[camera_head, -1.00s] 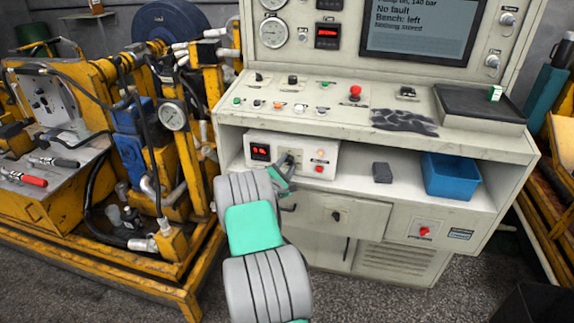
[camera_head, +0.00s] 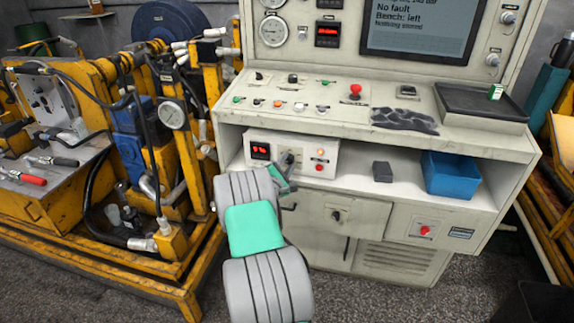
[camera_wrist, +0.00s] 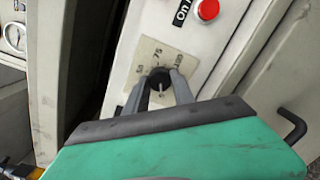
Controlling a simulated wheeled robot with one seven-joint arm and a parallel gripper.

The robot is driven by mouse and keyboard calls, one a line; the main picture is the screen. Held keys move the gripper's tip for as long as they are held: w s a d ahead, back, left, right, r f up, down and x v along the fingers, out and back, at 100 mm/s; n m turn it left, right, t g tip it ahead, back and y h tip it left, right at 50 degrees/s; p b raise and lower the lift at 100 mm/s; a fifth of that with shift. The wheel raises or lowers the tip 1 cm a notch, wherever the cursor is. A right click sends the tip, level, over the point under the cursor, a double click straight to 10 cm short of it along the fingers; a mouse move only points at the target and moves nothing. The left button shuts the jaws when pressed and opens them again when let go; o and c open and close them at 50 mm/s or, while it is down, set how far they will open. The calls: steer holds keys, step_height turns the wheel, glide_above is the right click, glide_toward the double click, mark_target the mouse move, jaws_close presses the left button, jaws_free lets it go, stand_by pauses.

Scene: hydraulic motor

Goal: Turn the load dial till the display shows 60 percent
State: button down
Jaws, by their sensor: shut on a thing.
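The load dial (camera_wrist: 160,78) is a small dark knob on a pale scale plate (camera_wrist: 150,62), with 50, 75 and 100 legible in the wrist view. My gripper (camera_wrist: 162,88) is shut on it, one grey finger on each side. In the head view my gripper (camera_head: 287,166) reaches the front of the white control box (camera_head: 327,153) on the console shelf. The display (camera_head: 260,151) at the box's left shows red digits, too small to read surely. The dial is mostly hidden by my gripper in the head view.
A red button (camera_wrist: 207,9) sits beside the scale plate. On the shelf to the right are a dark grey block (camera_head: 382,172) and a blue bin (camera_head: 451,176). The console top (camera_head: 340,118) overhangs the shelf. A yellow hydraulic rig (camera_head: 190,130) stands close on the left.

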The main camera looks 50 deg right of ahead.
steer(key=m+b, duration=0.2)
steer(key=m, duration=0.1)
steer(key=shift+f, duration=0.15)
steer(key=m+b, duration=0.3)
steer(key=m, duration=0.1)
steer(key=shift+y, duration=0.3)
steer(key=m+b, duration=0.3)
steer(key=shift+m, duration=0.4)
steer(key=m+t+b, duration=0.1)
steer(key=m+b, duration=0.3)
steer(key=shift+s+y+b, duration=0.1)
steer(key=shift+y+b, duration=0.2)
steer(key=shift+b, duration=0.05)
steer(key=m+b, duration=0.7)
steer(key=b, duration=0.1)
steer(key=shift+s+d+f, duration=0.1)
steer(key=m+b, duration=0.3)
steer(key=shift+t+b, duration=0.3)
steer(key=shift+t, duration=0.1)
steer(key=shift+r+m+b, duration=0.25)
steer(key=shift+m+b, duration=0.15)
steer(key=shift+m, duration=0.2)
